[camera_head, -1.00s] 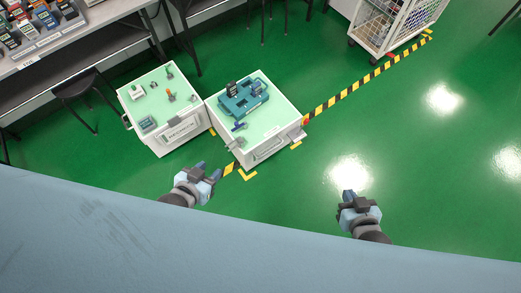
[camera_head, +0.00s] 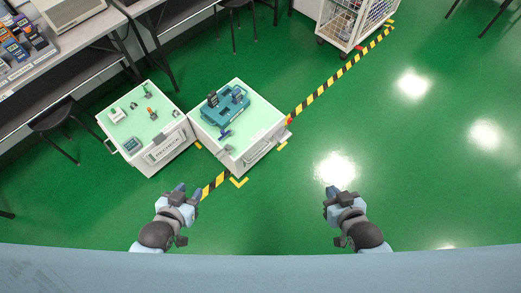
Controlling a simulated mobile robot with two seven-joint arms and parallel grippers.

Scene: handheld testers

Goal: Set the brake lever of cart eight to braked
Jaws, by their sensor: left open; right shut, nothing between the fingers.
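Two white carts with pale green tops stand side by side, the left cart (camera_head: 166,119) and the right cart (camera_head: 262,112). I cannot read which one is cart eight. A small red part (camera_head: 289,121) shows at the right corner of the right cart, and a small grey fitting (camera_head: 225,149) sits at its front-left edge. I cannot tell which part is a brake lever or how it is set. My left gripper (camera_head: 189,191) is open and empty, in front of the carts. My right gripper (camera_head: 338,194) is shut and empty over bare floor, to the right of them.
A teal device (camera_head: 224,106) lies on the right cart, and small parts lie on the left one. Yellow-black tape (camera_head: 322,88) runs along the floor to a caged trolley (camera_head: 346,25). A bench (camera_head: 88,48) stands at upper left. The green floor at right is clear.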

